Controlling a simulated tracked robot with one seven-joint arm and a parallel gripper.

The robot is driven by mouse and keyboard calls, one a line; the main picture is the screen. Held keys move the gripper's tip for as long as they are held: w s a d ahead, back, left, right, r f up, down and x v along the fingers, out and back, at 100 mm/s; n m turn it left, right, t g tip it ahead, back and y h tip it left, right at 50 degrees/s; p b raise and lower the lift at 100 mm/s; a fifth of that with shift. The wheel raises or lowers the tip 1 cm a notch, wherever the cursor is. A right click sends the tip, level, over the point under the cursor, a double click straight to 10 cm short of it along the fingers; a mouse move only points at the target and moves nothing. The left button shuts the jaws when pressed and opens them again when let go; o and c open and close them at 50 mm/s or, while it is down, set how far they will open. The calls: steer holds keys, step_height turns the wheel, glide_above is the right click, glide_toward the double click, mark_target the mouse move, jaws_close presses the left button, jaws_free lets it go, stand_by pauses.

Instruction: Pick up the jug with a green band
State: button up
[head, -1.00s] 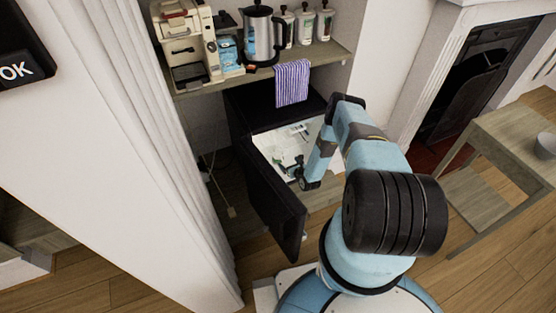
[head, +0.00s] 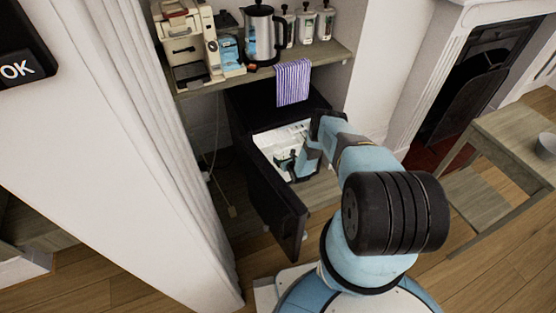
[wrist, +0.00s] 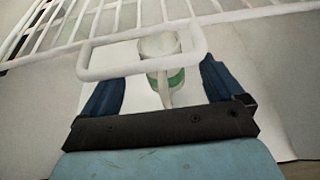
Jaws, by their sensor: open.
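The jug with a green band (wrist: 176,78) is inside the small dark fridge, pale with a green stripe, in the middle of the wrist view. Its handle points toward my gripper (wrist: 160,84). My gripper is open, with one blue finger on either side of the jug; I cannot tell whether they touch it. White wire rack bars cross in front of the jug's upper part. In the head view my gripper reaches into the fridge, and I cannot make out the jug clearly there.
The fridge door (head: 276,195) stands open to the left of my arm. The white wire rack (wrist: 140,50) lies close over my fingers. A striped towel (head: 293,82) hangs above the fridge from a shelf (head: 335,52) holding a kettle (head: 262,38) and bottles.

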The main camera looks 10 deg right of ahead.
mark_target(280, 158)
steer(key=shift+x, duration=2.45)
steer(key=shift+c, duration=0.3)
steer(key=c, duration=1.6)
steer(key=shift+o, duration=0.2)
steer(key=shift+r, duration=0.1)
